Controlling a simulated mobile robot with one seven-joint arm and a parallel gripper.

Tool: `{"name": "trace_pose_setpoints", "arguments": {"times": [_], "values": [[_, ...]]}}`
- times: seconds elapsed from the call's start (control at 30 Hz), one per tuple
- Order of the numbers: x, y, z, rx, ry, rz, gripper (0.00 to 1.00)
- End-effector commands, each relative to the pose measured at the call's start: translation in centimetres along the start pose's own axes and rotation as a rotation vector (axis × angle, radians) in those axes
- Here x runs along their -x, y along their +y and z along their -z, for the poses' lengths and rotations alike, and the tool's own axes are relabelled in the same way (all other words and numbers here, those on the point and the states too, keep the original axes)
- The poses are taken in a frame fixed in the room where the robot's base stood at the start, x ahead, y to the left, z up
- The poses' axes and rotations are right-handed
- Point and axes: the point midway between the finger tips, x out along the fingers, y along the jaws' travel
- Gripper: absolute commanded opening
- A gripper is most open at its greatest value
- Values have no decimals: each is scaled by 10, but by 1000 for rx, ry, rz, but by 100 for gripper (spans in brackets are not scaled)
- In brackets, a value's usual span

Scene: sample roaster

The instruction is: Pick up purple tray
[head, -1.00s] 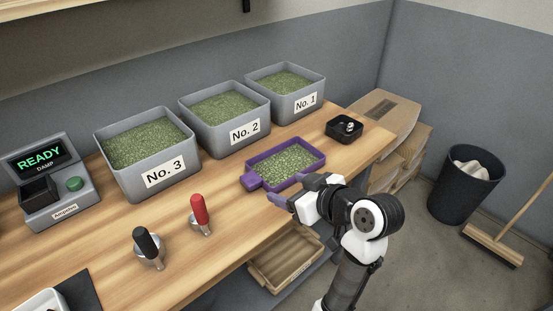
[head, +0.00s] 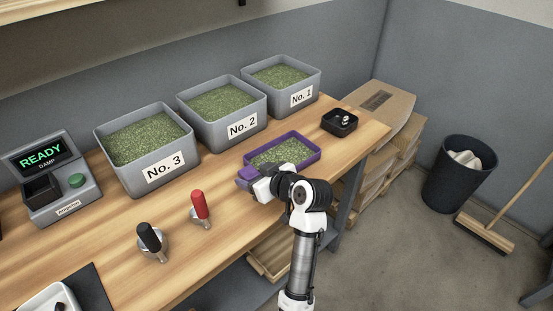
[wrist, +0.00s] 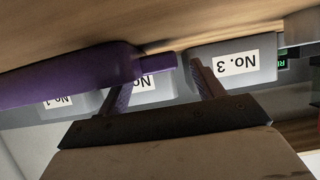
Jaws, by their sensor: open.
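The purple tray (head: 309,157) holds green beans and rests on the wooden bench in front of the No. 1 and No. 2 bins. Its handle points left and is mostly hidden behind my gripper in the head view. My gripper (head: 246,178) is at the handle end, low over the bench. In the wrist view the tray's purple side (wrist: 70,78) fills the left, and its handle (wrist: 158,64) reaches in between the tips of my open gripper (wrist: 160,75). The fingers stand apart on either side; I cannot tell whether either touches the handle.
Grey bins No. 1 (head: 301,98), No. 2 (head: 241,126) and No. 3 (head: 163,167) stand behind. A small black tray (head: 340,122) sits to the right. Red-handled (head: 200,207) and black-handled (head: 150,240) tools stand left of my gripper. A READY analyzer (head: 52,180) is far left.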

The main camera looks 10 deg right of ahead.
Motion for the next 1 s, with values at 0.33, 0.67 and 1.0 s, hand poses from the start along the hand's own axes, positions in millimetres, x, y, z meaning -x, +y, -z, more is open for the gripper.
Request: {"name": "trace_pose_setpoints", "arguments": {"times": [0.33,0.67,1.0], "values": [[-4,0,-1,0,0,0,58],[-3,0,0,0,0,0,15],[-2,0,2,2,1,-1,13]]}}
